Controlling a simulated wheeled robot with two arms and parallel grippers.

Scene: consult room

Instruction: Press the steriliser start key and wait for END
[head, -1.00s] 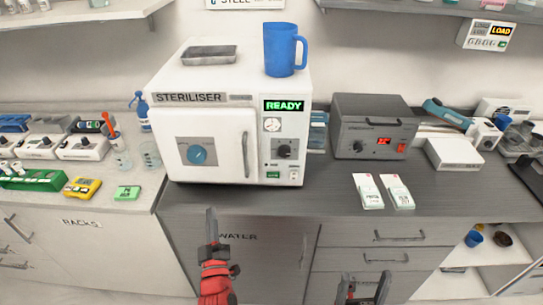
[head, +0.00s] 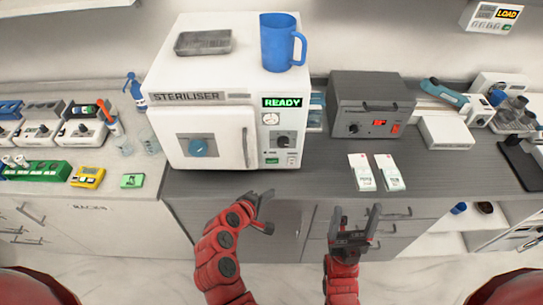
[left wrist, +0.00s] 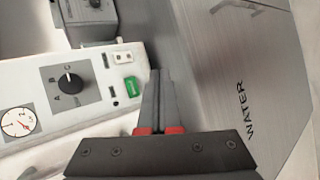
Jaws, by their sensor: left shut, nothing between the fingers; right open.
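The white steriliser (head: 216,110) stands on the counter with its door closed. Its display (head: 282,102) reads READY in green. On its right panel, below the dial knob (head: 283,141), a small green key (head: 272,161) sits at lower left, with a white switch (head: 293,160) beside it. The green key also shows in the left wrist view (left wrist: 131,87), just left of my fingertips and apart from them. My left gripper (head: 268,196) is shut and empty, in front of the counter edge below the panel. My right gripper (head: 357,213) is open and empty, further right.
A metal tray (head: 203,42) and a blue mug (head: 282,42) stand on the steriliser. A grey device (head: 370,105) with a red display stands to its right, with two white packets (head: 376,172) in front. The counter strip before the steriliser is clear.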

